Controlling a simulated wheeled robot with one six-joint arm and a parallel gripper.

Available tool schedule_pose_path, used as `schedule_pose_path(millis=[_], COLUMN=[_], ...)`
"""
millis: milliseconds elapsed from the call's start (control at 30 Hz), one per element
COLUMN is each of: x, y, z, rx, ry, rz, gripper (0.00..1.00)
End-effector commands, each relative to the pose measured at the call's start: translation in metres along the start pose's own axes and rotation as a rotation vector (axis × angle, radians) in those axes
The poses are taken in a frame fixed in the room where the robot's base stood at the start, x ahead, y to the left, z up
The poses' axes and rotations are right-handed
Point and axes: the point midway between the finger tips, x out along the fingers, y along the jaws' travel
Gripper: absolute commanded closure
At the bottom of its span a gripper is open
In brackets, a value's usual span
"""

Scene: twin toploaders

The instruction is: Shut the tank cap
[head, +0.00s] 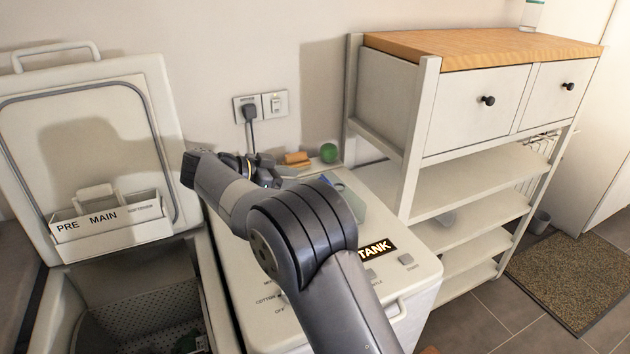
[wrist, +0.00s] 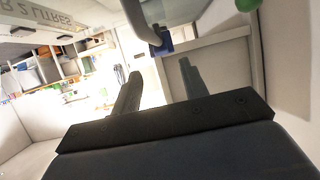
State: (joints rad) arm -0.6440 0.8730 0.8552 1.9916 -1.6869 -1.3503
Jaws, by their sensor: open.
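The right machine's white top (head: 245,290) carries a black TANK label (head: 376,251) near its front right. My gripper (head: 262,172) is above the back left of this top, partly hidden by my own arm. In the wrist view the gripper (wrist: 160,85) has its fingers apart, with nothing seen between them. A flat blue-grey piece (head: 352,205) shows on the top just right of my arm; I cannot tell whether it belongs to the tank cap. I cannot clearly pick out the cap or its state; my arm covers much of the top.
The left machine's lid (head: 90,100) stands open, with a PRE/MAIN drawer (head: 110,222) on it. A green ball (head: 328,152) and an orange-brown block (head: 297,159) are at the back of the right machine. A plug (head: 249,112) is in the wall. A shelf unit (head: 480,190) stands right.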

Motion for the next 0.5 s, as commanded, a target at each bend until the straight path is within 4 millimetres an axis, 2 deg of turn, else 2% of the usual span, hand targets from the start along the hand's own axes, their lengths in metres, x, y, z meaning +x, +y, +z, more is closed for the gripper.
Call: schedule_pose_path(millis=[33, 200, 333, 500], x=[0.012, 0.041, 0.056, 0.064], y=[0.001, 0.001, 0.000, 0.000], z=[0.000, 0.000, 0.000, 0.000], rx=[0.001, 0.000, 0.000, 0.000], ry=[0.000, 0.000, 0.000, 0.000], rz=[0.004, 0.002, 0.001, 0.000], gripper=[0.58, 0.58, 0.58, 0.58])
